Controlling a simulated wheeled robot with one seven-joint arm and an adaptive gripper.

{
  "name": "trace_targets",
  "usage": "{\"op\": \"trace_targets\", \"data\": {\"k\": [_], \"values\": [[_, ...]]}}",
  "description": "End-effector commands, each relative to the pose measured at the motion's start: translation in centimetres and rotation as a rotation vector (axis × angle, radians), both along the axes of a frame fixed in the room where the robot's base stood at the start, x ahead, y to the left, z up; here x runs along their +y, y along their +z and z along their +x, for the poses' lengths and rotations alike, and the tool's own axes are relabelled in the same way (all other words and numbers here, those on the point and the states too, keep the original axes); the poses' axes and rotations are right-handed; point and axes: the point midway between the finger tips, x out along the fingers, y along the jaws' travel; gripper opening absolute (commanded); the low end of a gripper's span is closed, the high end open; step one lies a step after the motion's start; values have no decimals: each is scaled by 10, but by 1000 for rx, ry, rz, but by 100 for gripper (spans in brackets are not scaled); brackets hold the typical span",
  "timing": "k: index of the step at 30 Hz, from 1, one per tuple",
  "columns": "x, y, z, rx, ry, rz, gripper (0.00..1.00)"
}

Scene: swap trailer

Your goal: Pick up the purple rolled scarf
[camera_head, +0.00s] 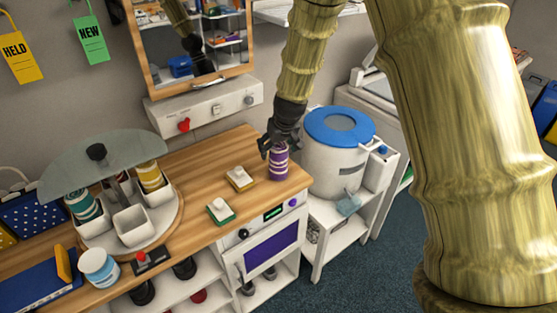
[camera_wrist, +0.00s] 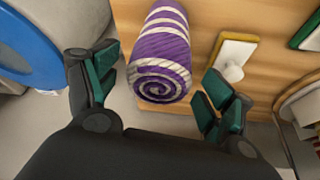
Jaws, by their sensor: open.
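The purple rolled scarf (camera_head: 278,163) has white stripes and stands near the right end of the wooden counter. In the wrist view the scarf (camera_wrist: 160,55) shows its spiral end toward the camera, between the two fingers. My gripper (camera_head: 278,141) is at the top of the scarf in the head view. In the wrist view my gripper (camera_wrist: 157,98) is open, with a dark finger with green pads on each side of the scarf. There is a visible gap between the scarf and each finger.
On the wooden counter (camera_head: 212,161), a yellow-based white block (camera_head: 240,179) and a green-based one (camera_head: 221,211) lie left of the scarf. A white drum with a blue lid (camera_head: 340,126) stands close on the right. A round carousel (camera_head: 165,222) is at the left.

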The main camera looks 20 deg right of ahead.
Motion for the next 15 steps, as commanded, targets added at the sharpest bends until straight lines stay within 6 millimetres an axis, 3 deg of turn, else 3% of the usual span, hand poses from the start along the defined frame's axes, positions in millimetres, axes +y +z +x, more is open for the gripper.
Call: {"op": "trace_targets", "data": {"k": [9, 15], "values": [[-1, -27, 11, 1, -1, 2, 82], [-1, -33, 13, -1, -2, 1, 82]]}}
